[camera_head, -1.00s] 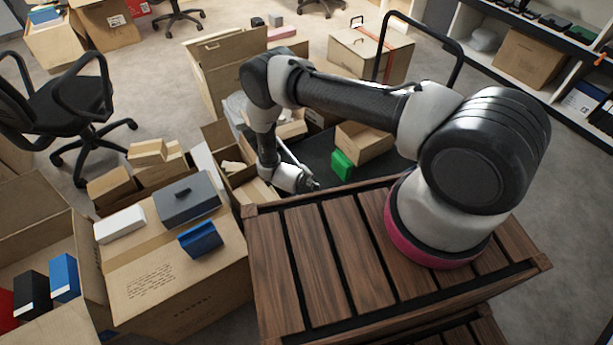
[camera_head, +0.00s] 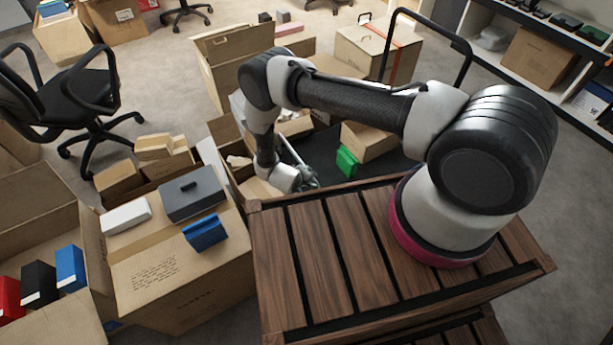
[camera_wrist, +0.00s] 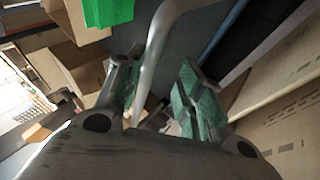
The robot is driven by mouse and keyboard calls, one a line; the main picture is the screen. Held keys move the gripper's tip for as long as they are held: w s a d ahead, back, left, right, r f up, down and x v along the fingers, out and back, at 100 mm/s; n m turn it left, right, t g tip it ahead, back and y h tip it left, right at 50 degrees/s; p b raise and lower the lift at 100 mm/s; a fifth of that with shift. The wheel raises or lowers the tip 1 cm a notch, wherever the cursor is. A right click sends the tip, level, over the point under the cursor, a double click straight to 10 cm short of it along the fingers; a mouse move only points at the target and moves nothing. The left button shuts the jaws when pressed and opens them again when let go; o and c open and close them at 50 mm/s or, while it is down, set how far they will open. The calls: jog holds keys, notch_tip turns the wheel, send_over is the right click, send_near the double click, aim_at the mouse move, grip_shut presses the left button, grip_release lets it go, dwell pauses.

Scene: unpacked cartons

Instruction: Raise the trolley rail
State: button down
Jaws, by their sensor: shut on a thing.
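The trolley rail is a thin grey metal bar (camera_head: 294,153) low over the dark trolley deck (camera_head: 322,150). In the head view my gripper (camera_head: 312,183) is down at its near end, behind the slatted wooden top, and its fingers are small and partly hidden. In the wrist view the rail (camera_wrist: 158,45) runs down between the two fingers of my gripper (camera_wrist: 160,92), which have green pads. My gripper is shut on the rail. A green object (camera_head: 346,161) and a carton (camera_head: 366,141) are on the deck beside it.
A slatted wooden top (camera_head: 345,255) lies close in front. A black U-shaped handle (camera_head: 432,32) rises at the back. An office chair (camera_head: 80,100) stands at far left.

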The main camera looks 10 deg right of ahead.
jog(key=c, duration=1.5)
grip_release()
jog(key=shift+a+f, duration=0.2)
jog(key=shift+a, duration=0.35)
jog(key=shift+o, duration=0.2)
jog(key=shift+r, duration=0.15)
jog(key=v, duration=1.1)
jog(key=shift+s+r, duration=0.3)
